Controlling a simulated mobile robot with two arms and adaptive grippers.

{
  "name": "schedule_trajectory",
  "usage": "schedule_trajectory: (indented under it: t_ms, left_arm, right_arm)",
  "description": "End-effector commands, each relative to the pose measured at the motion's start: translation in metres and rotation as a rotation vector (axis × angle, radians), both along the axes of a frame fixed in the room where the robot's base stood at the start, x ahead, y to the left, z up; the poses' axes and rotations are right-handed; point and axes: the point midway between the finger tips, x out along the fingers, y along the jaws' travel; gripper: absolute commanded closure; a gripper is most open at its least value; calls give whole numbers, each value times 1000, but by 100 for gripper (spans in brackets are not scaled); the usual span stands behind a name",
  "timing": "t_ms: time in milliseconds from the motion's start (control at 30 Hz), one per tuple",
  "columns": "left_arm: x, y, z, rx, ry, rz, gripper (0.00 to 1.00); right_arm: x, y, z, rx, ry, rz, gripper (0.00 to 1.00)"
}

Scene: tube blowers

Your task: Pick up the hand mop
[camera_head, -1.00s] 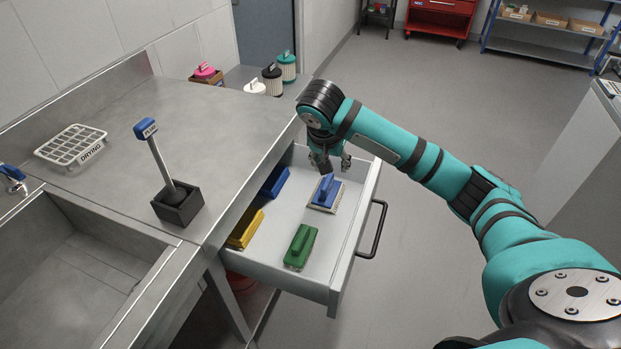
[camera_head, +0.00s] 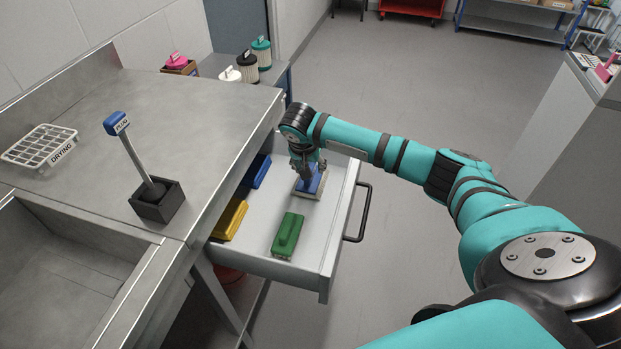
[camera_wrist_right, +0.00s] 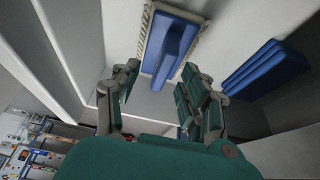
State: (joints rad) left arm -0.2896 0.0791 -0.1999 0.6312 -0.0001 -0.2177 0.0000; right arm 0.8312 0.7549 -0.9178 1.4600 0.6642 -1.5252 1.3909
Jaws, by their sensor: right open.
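The hand mop (camera_head: 309,186), blue with a grip on top and a pale fringed pad, lies in the far part of the open drawer. It also shows in the right wrist view (camera_wrist_right: 172,42), at the top middle. My right gripper (camera_head: 311,168) points down just above the mop and partly covers it. In the right wrist view its two fingers (camera_wrist_right: 158,78) are apart, with the near end of the blue grip appearing between them. I cannot tell whether they touch it. My left gripper is not in view.
The drawer (camera_head: 341,208) also holds a green brush (camera_head: 287,236), a yellow one (camera_head: 230,219) and a blue one (camera_head: 257,171). A drying rack (camera_head: 40,147) and a plunger-like tool in a black holder (camera_head: 157,201) stand on the counter left. Floor right of the drawer is clear.

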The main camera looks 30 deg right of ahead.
Motion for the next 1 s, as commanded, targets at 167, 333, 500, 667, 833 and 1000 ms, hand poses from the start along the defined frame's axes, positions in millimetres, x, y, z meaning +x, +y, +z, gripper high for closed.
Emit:
schedule_trajectory:
  t_ms: [167,333,500,667,833,1000]
  left_arm:
    - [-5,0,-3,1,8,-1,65]
    - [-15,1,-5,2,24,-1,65]
    - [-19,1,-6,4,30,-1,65]
    - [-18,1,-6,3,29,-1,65]
    - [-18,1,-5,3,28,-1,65]
    - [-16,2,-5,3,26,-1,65]
  right_arm:
    - [15,-9,-20,-1,3,-1,56]
    - [19,-15,-38,-1,1,-1,56]
    - [20,-15,-40,0,0,1,56]
    - [20,-15,-40,0,0,1,64]
    - [20,-15,-40,-1,1,1,86]
    - [20,-15,-40,-1,1,1,100]
